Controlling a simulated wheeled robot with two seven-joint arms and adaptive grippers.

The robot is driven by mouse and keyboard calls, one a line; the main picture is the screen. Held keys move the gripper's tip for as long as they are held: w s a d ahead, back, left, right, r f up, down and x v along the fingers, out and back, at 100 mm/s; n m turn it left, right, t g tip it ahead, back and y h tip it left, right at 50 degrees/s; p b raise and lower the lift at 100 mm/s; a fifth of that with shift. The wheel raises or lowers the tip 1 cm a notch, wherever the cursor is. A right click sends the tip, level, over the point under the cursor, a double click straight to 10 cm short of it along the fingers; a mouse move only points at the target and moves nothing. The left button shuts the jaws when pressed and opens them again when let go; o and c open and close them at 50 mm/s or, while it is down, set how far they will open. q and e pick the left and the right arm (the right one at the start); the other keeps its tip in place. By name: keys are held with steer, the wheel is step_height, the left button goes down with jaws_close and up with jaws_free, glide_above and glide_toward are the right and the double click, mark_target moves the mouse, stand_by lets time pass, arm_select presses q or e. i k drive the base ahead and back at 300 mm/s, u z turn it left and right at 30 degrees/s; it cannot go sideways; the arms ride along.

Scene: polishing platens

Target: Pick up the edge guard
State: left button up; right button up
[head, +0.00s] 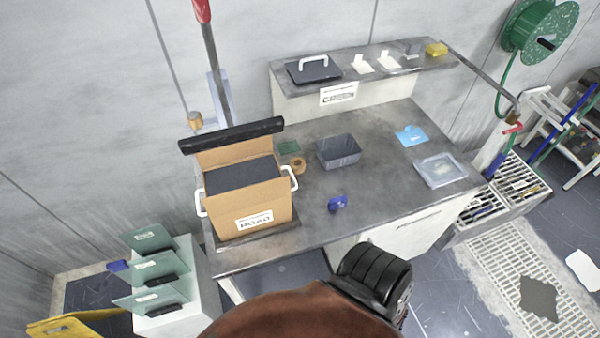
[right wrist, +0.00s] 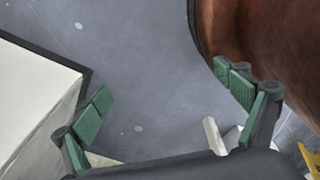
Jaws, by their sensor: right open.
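A long black bar (head: 232,136), which looks like the edge guard, lies across the raised rear flap of an open cardboard box (head: 262,208). The box stands on the left end of the grey workbench (head: 335,226). The bar sticks out past both sides of the flap. My right gripper (right wrist: 162,85) shows only in its wrist view, with its green-padded fingers spread and nothing between them. It is over bare floor, with no bar in that view. My left gripper is in neither view.
A grey bin (head: 338,150), a tape roll (head: 298,165) and a small blue object (head: 337,203) stand on the bench. Green plates (head: 152,238) rise at the lower left. A brown rounded surface (head: 300,315) blocks the bottom of the head view.

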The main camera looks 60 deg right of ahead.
mark_target(334, 204)
steer(key=z, duration=2.25)
steer(key=k, duration=0.5)
steer(key=z, duration=1.85)
steer(key=i, duration=1.3)
steer(key=u, duration=2.35)
